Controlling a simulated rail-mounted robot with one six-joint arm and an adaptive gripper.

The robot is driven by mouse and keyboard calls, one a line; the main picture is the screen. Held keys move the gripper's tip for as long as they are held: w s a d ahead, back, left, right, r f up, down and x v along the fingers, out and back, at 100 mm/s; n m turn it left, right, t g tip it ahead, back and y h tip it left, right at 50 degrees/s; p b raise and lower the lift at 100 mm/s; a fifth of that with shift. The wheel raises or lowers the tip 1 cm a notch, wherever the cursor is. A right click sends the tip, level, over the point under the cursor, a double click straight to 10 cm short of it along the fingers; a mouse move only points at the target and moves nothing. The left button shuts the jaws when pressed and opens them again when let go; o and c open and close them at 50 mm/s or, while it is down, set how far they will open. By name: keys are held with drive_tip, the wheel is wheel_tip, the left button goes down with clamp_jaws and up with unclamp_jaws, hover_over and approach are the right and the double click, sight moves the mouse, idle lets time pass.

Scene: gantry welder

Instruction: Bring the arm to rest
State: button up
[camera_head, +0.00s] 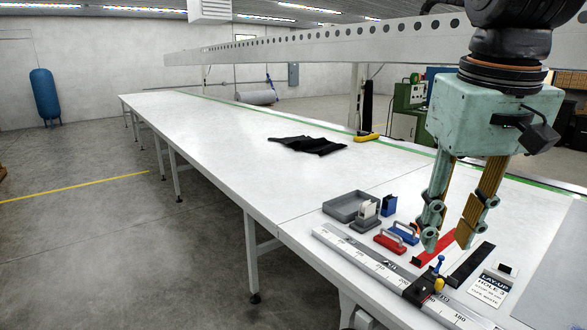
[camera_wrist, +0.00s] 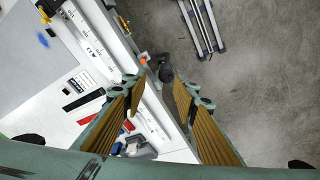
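My gripper (camera_head: 447,242) hangs from the teal wrist body over the near right end of the long white table (camera_head: 215,130). Its two ribbed fingers point down and stand apart, with nothing between them. In the wrist view the gripper (camera_wrist: 157,84) is also open and empty, above the table's edge, with the floor showing on the right. In the head view the fingertips appear near the red and black strips; their exact height above the table cannot be told.
A measuring rail (camera_head: 372,262) with a black stop runs along the near edge. A grey tray (camera_head: 345,206), a red-handled block (camera_head: 390,241), a blue-handled block (camera_head: 404,232) and a printed card (camera_head: 490,288) lie around. Black cloth (camera_head: 308,145) lies farther back. The table's far half is clear.

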drive_tip(key=s+a+f+t+b, duration=0.1)
drive_tip(key=s+f, duration=0.3)
drive_tip(key=s, duration=0.4)
drive_tip(key=s+a+f+b, duration=0.1)
drive_tip(key=s+f, duration=0.3)
drive_tip(key=s, duration=0.4)
drive_tip(key=shift+a+f+t, duration=0.4)
drive_tip(key=shift+a, duration=0.2)
